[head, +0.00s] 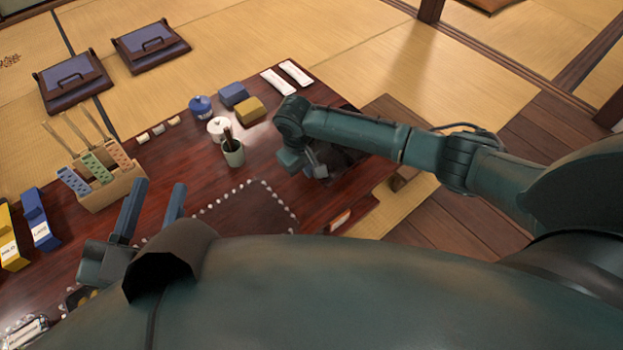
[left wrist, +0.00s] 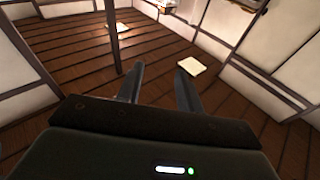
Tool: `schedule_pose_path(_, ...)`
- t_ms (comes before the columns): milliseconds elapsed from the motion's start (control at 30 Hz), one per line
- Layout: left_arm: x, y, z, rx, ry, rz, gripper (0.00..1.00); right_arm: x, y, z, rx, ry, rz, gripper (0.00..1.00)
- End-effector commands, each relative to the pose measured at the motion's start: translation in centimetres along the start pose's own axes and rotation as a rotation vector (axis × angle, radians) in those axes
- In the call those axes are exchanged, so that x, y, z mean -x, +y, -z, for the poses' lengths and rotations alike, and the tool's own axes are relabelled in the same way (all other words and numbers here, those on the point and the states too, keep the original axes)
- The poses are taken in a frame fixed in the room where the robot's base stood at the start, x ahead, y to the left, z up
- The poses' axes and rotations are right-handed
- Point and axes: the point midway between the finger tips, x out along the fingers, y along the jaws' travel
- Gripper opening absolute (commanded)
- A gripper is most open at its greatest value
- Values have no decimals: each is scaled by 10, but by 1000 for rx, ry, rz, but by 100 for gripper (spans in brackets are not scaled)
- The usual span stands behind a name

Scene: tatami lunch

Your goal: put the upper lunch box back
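My left gripper (head: 162,188) is open and empty above the table's near left part; its two fingers also stand apart in the left wrist view (left wrist: 160,76). My right gripper (head: 313,168) points down at the table's right end, beside a dark tray or box (head: 350,178) mostly hidden by my arm. I cannot tell whether its fingers are open or what they touch. A dark container with bits of food (head: 78,298) shows partly at the lower left, cut off by my body. I cannot clearly make out the upper lunch box.
The dark wooden table (head: 180,110) holds a green cup (head: 233,154), a white pot (head: 218,128), a blue pot (head: 200,106), blue and yellow boxes, and a wooden rack (head: 110,185). A bead-edged mat (head: 245,210) looks bare. Two floor seats (head: 150,45) lie beyond.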

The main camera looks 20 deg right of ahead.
Motion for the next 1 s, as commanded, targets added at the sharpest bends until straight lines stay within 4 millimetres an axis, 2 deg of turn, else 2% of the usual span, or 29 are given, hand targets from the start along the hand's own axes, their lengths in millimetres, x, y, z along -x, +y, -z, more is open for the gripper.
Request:
schedule_pose_path(133,-1,1,-3,13,35,-11,36,-28,-5,0,0,-1,-1,0)
schedule_pose_path(267,-9,-4,12,-44,129,-20,36,-45,-8,0,-1,0,-1,0)
schedule_pose_path(400,-12,-6,19,-63,160,-22,36,-48,-8,0,-1,2,-1,0)
schedule_pose_path(733,-12,-6,20,-62,157,-21,36,-50,-9,0,-1,1,0,0)
schedule_pose_path(1000,-12,-6,20,-63,158,-21,36,-50,-9,0,-1,1,0,23)
